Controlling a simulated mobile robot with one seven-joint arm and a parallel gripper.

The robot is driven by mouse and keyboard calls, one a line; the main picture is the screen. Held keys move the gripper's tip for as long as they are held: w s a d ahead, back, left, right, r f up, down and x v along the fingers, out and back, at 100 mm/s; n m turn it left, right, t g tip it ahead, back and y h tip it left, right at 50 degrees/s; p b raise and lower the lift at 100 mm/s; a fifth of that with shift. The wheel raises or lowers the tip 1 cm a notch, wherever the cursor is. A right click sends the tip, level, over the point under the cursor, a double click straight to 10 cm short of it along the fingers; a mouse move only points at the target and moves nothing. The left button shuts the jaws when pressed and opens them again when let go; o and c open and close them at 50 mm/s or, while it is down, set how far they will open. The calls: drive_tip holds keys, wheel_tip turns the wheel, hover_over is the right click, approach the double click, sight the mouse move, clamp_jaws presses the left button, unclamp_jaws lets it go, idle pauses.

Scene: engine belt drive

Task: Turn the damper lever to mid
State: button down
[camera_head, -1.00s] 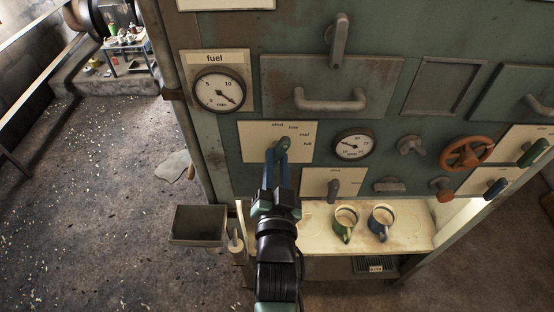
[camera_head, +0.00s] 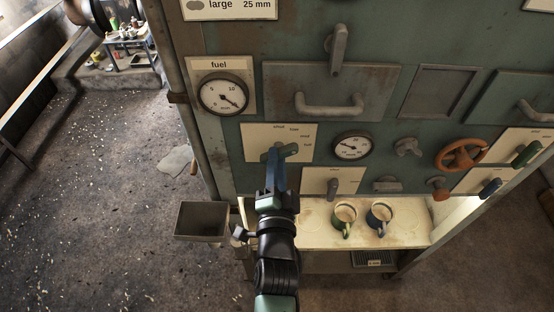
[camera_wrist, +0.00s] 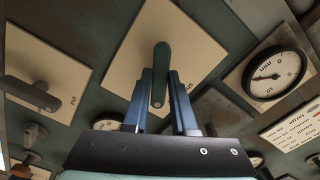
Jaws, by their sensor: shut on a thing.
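The damper lever (camera_head: 291,149) has a short green-grey handle on a cream plate (camera_head: 250,140) with small labels along its upper and right side. The labels appear to read shut, low, mid and full.
A fuel gauge (camera_head: 223,94) is at upper left and a second dial (camera_head: 352,146) to the right. A smaller lever (camera_head: 332,186) sits below right. An orange handwheel (camera_head: 460,155) is further right. Two mugs (camera_head: 344,218) (camera_head: 379,217) stand on the shelf; a grey bin (camera_head: 201,221) hangs at left.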

idle(0.4)
drive_tip(key=c, duration=0.7)
unclamp_jaws()
drive_tip(key=shift+s, duration=0.1)
drive_tip(key=shift+s+b, duration=2.85)
drive_tip(key=shift+s, duration=3.55)
